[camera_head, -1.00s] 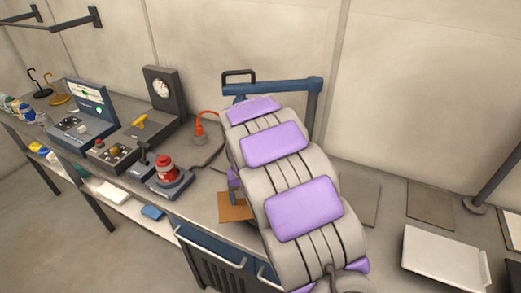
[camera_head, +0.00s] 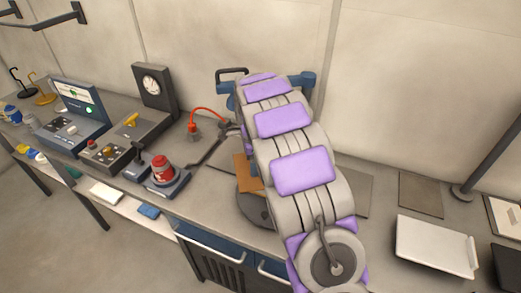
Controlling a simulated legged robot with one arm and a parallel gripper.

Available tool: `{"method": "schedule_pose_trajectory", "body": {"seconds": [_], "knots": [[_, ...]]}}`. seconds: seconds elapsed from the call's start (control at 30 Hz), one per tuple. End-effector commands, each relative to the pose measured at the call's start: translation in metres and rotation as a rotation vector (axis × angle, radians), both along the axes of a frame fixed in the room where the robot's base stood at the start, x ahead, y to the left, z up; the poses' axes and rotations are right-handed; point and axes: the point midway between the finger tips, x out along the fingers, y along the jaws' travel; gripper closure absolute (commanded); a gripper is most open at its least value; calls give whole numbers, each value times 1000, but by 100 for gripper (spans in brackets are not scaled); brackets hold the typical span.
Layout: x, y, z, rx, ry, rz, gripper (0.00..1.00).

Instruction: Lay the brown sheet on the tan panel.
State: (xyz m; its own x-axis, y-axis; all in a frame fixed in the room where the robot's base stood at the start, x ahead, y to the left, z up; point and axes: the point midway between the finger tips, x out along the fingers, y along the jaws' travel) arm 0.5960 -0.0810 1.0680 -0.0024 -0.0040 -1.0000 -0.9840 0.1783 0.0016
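A brown sheet (camera_head: 246,173) shows in part at the left edge of my arm, above or on the bench; I cannot tell which. My arm covers its right side. My gripper is hidden behind my arm, so its hold on the sheet cannot be seen. Two flat panels lie on the bench right of my arm: a grey-brown panel (camera_head: 361,192), partly covered by my arm, and a browner panel (camera_head: 420,195) further right. I cannot tell for sure which is the tan panel.
A white tray (camera_head: 434,246) lies at the front right, near a dark post (camera_head: 487,160). Left of my arm stand a red-topped device (camera_head: 163,172), a red-corded plug (camera_head: 194,131) and control boxes (camera_head: 70,118). A blue frame (camera_head: 302,82) stands behind my arm.

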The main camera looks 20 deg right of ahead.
Motion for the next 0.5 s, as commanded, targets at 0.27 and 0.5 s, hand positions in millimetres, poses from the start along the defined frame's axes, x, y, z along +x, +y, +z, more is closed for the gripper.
{"method": "schedule_pose_trajectory", "body": {"seconds": [0.27,0.5], "knots": [[10,-27,12,2,1,-408,56],[14,-35,17,-4,-3,-588,56]]}}
